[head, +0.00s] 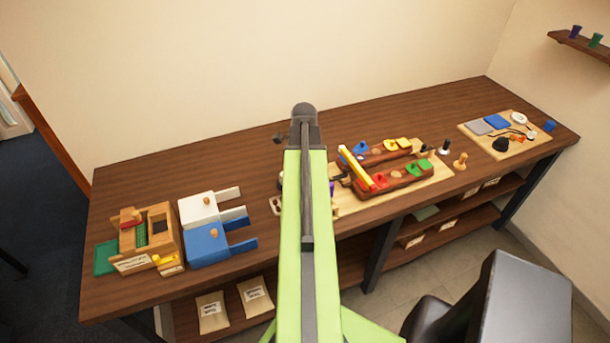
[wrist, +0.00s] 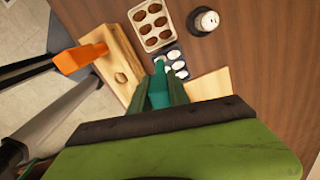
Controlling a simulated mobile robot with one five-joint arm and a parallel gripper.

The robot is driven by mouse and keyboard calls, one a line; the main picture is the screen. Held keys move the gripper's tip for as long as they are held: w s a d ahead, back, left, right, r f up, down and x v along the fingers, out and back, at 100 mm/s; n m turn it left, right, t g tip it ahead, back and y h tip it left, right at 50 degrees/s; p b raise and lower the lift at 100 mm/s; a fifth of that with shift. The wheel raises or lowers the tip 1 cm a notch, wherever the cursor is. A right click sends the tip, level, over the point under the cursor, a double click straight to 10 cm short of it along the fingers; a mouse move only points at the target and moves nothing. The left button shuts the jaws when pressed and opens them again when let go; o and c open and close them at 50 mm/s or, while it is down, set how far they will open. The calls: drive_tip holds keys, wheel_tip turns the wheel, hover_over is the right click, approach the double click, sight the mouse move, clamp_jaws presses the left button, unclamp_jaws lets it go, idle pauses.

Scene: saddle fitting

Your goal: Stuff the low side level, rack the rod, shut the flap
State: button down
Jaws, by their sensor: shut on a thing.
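In the wrist view my gripper (wrist: 158,90) is shut on a small teal piece (wrist: 158,86), pointing down over the table. In the head view my own arm hides the gripper and this piece. Two brown, saddle-like blocks (head: 400,181) lie on a pale board (head: 434,180) in the head view, carrying red, green, blue and yellow pieces.
A tray of brown ovals (wrist: 152,22), white ovals (wrist: 176,64) and a white-topped jar (wrist: 205,20) lie near my gripper. White and blue boxes (head: 207,244) and a wooden box (head: 160,222) stand left. Another board (head: 490,143) lies far right. Bare table separates these groups.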

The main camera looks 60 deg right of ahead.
drive_tip(key=shift+f+b, duration=1.05)
idle(1.4)
drive_tip(key=shift+r, duration=0.1)
wheel_tip(320, 180, up, 7)
drive_tip(key=p, duration=0.7)
